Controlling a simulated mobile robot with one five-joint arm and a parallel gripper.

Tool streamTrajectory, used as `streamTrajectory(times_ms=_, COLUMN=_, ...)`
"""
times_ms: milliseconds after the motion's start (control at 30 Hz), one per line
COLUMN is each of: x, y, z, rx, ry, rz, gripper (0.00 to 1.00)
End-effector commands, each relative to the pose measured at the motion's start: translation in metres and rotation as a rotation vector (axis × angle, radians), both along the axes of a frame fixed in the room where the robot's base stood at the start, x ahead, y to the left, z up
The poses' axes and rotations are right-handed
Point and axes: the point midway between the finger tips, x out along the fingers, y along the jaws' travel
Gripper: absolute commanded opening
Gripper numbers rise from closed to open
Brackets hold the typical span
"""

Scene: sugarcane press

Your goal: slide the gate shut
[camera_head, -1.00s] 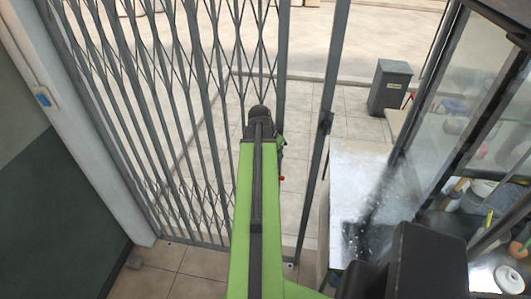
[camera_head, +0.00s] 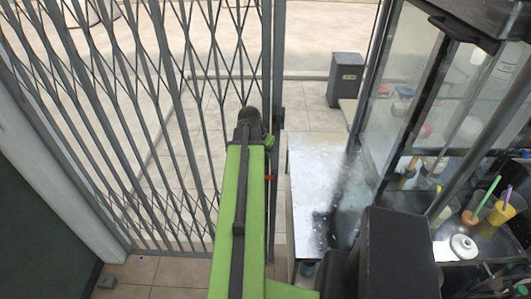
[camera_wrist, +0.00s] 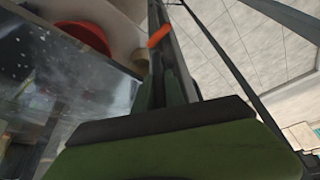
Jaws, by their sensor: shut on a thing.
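The grey lattice folding gate (camera_head: 180,130) spans the left and middle of the head view, stretched out toward the right. Its leading bar is close to the upright grey post (camera_head: 278,80), with only a narrow gap seen between them. My gripper (camera_wrist: 166,88) is shut on the gate at its leading edge, seen in the wrist view. In the head view my arm reaches to that edge and hides most of the grip. A small orange-red piece (camera_wrist: 160,36) sticks out just beyond the fingers. Exactly which part is between the fingers is hard to tell.
A metal-topped counter (camera_head: 312,185) and a glass display case (camera_head: 410,100) with cups stand at the right. A grey bin (camera_head: 346,80) stands outside on the tiled pavement. A pale wall column (camera_head: 60,180) is at the left.

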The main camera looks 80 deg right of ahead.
Motion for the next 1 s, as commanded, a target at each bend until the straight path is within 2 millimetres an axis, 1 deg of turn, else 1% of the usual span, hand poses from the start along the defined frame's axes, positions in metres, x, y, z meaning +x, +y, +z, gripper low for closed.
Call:
streamTrajectory(times_ms=33, x=-0.005, y=0.000, z=0.000, rx=0.001, ry=0.009, rz=-0.006, gripper=0.00)
streamTrajectory(times_ms=67, x=-0.005, y=0.000, z=0.000, rx=0.001, ry=0.008, rz=-0.007, gripper=0.00)
streamTrajectory(times_ms=100, x=-0.005, y=0.000, z=0.000, rx=0.001, ry=0.008, rz=-0.007, gripper=0.20)
streamTrajectory(times_ms=233, x=-0.004, y=0.000, z=0.000, rx=0.000, ry=0.007, rz=-0.006, gripper=0.36)
streamTrajectory(times_ms=467, x=-0.004, y=-0.001, z=0.000, rx=-0.001, ry=0.004, rz=-0.006, gripper=0.36)
streamTrajectory(times_ms=567, x=-0.003, y=0.000, z=0.004, rx=0.000, ry=0.003, rz=-0.006, gripper=0.36)
streamTrajectory(times_ms=667, x=-0.002, y=0.005, z=0.018, rx=0.000, ry=0.003, rz=-0.003, gripper=0.36)
streamTrajectory(times_ms=800, x=0.002, y=0.016, z=0.049, rx=0.000, ry=0.003, rz=0.000, gripper=0.36)
streamTrajectory(times_ms=900, x=0.003, y=0.024, z=0.068, rx=0.000, ry=0.004, rz=0.001, gripper=0.36)
streamTrajectory(times_ms=1000, x=0.004, y=0.030, z=0.081, rx=0.000, ry=0.005, rz=0.000, gripper=0.36)
